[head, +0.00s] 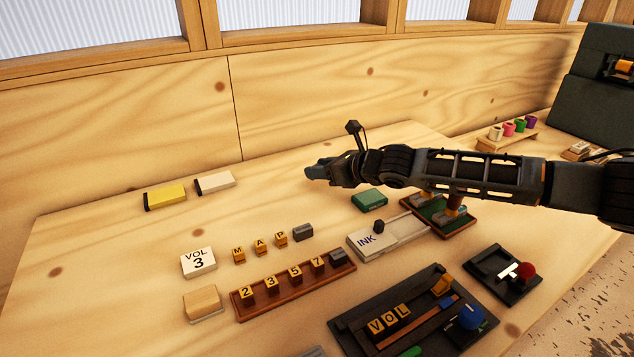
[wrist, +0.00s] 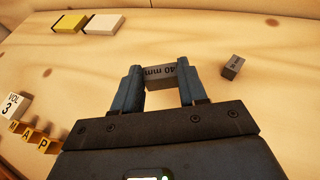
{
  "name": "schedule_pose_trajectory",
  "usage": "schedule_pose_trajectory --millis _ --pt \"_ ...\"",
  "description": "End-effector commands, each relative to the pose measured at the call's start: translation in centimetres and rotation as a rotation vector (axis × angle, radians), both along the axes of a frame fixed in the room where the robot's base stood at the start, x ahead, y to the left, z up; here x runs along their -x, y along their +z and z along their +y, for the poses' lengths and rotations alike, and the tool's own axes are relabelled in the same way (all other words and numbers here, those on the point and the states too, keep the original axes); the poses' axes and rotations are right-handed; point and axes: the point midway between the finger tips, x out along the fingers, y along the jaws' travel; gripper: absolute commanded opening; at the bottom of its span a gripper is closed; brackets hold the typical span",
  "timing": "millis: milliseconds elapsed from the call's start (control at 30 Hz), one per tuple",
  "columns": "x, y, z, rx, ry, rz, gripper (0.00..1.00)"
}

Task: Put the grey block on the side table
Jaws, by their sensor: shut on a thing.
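My gripper (head: 312,172) is over the back middle of the wooden table (head: 90,270) in the head view. In the wrist view its two fingers (wrist: 160,78) are shut on a grey block (wrist: 161,72) marked "40 mm". The held block is hidden or too small to tell apart in the head view. A second, smaller grey block (wrist: 232,67) with small print sits on the wood right of the fingers in the wrist view. I cannot tell which surface is the side table.
Yellow (head: 165,197) and cream (head: 215,183) blocks lie at the back left. Lettered cubes, a number rack (head: 295,288), an ink pad box (head: 385,238) and a dark tray (head: 400,320) fill the front. A small rack of coloured cups (head: 510,135) stands back right.

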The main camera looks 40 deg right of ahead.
Motion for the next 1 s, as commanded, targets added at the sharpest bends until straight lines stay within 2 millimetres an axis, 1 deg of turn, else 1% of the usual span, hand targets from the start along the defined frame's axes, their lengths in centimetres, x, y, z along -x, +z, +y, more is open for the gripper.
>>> schedule_pose_trajectory --millis 33,100,233,400,500,900,933,1000 --pt "-0.2 -0.2 0.5 -0.002 0.000 -0.001 0.06" --pt "-0.4 -0.4 0.8 -0.001 0.001 0.000 0.06" --pt "-0.5 -1.2 1.0 -0.001 -0.002 0.001 0.06" --pt "-0.5 -3.5 1.0 -0.003 -0.001 0.002 0.06" --pt "-0.5 -4.4 0.9 0.001 0.000 0.000 0.06" --pt "-0.5 -5.1 0.9 0.002 0.002 0.000 0.06" --pt "-0.5 -5.0 0.9 0.002 0.002 0.001 0.44" --pt "-0.4 -4.9 0.9 0.002 0.002 0.001 0.51"
